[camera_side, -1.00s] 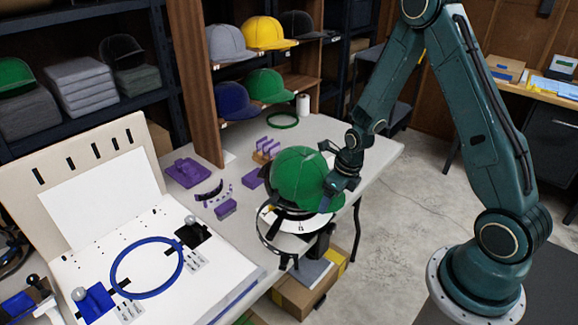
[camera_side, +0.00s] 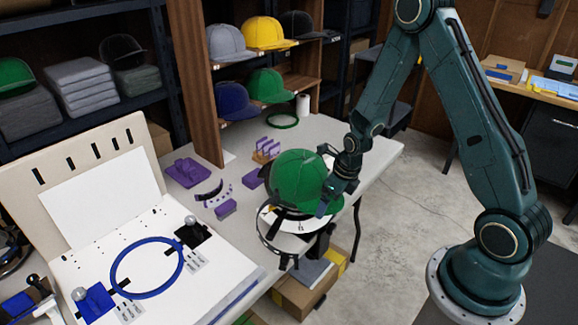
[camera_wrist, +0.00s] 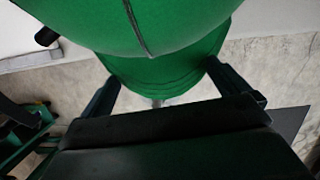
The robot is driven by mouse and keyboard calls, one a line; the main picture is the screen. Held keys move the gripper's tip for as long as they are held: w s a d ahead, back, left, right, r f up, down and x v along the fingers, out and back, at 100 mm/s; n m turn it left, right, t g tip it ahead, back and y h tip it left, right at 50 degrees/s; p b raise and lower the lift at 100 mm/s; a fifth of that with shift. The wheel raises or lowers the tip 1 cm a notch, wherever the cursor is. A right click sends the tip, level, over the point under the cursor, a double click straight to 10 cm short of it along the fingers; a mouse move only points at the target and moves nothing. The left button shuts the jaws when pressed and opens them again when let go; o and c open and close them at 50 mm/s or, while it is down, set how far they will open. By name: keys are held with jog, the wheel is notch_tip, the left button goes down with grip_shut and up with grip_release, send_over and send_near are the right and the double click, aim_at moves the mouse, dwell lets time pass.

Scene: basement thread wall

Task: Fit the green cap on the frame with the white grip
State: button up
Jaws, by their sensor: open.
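The green cap (camera_side: 298,178) sits over the round cap frame (camera_side: 268,232) at the table's right edge, tilted, its brim toward my gripper. The frame has a white ring and a dark hoop below the cap; the cap hides its upper part, and I cannot tell how far the cap is seated. A white grip cannot be made out clearly. My gripper (camera_side: 330,192) is at the right side of the cap. In the wrist view, the green cap (camera_wrist: 165,65) fills the top, with its brim between the open fingers of my gripper (camera_wrist: 185,90). I cannot tell whether the fingers touch it.
A blue hoop (camera_side: 113,280) lies on the white board at the left. Purple fixtures (camera_side: 186,172) stand on the table behind the cap. A shelf with several caps (camera_side: 268,33) rises at the back. A cardboard box (camera_side: 292,298) sits below the table edge.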

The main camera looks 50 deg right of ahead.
jog(key=shift+r, duration=0.1)
jog(key=v, duration=1.3)
jog(key=shift+r, duration=0.3)
jog(key=s+a+r+n+t, duration=0.1)
jog(key=s+a+r+n, duration=0.2)
jog(key=n, duration=0.8)
jog(key=s+a+r+n+t, duration=0.1)
jog(key=s+a+r+n, duration=0.2)
jog(key=s+r+n, duration=0.5)
jog(key=s+a+r+n, duration=0.4)
jog(key=s+r+n, duration=0.1)
jog(key=n, duration=1.1)
jog(key=shift+s+r+t, duration=0.4)
jog(key=shift+r, duration=0.45)
jog(key=shift+a, duration=0.1)
